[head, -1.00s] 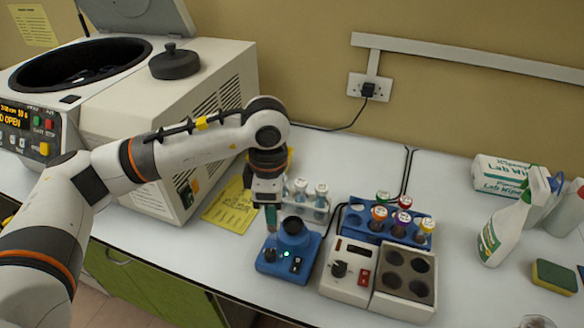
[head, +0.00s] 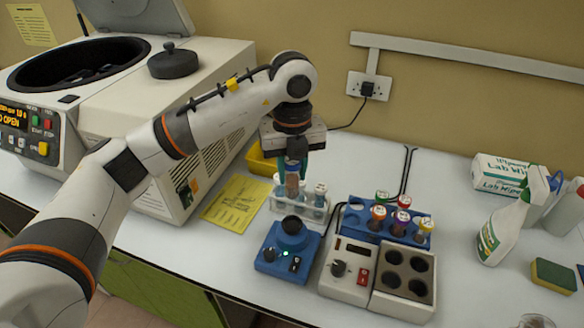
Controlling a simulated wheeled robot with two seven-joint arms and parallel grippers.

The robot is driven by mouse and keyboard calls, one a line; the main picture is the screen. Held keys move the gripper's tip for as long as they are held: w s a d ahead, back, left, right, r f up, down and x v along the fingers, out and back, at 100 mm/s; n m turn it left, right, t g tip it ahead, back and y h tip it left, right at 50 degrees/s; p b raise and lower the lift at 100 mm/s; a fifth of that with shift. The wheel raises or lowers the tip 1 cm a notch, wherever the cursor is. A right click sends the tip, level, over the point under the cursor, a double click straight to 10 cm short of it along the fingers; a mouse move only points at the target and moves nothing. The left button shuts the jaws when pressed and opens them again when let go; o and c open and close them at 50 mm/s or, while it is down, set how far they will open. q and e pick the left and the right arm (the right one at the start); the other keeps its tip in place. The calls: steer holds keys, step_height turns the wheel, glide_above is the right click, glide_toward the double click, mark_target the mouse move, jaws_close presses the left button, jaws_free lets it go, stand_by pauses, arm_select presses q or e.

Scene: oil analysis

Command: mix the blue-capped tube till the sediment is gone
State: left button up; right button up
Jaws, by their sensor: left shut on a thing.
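My left gripper (head: 292,172) points down in front of the back wall, above the clear rack (head: 290,219). It is shut on a tube (head: 292,184) whose brownish lower part shows between the fingers. The tube's cap is hidden by the gripper, and I cannot make out any sediment. The tube overlaps the rack in this view; I cannot tell whether it touches it. The blue vortex mixer (head: 276,262), with a dark cup on top and a green light, stands in front of the rack with nothing on it. My right gripper is not in view.
A blue rack (head: 357,228) with several colour-capped tubes stands right of the mixer. A white heating block (head: 384,299) with empty wells is in front of it. The open centrifuge (head: 205,65) is at left.

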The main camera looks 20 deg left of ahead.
mark_target(292, 196)
arm_select(q)
steer(key=shift+f+b, duration=1.5)
steer(key=shift+f, duration=0.9)
steer(key=shift+f+b, duration=1.3)
steer(key=shift+f, duration=0.65)
steer(key=shift+f, duration=0.3)
steer(key=shift+r+p, duration=0.3)
steer(key=shift+r, duration=0.55)
steer(key=shift+r+p, duration=2.1)
steer(key=shift+r, duration=1.6)
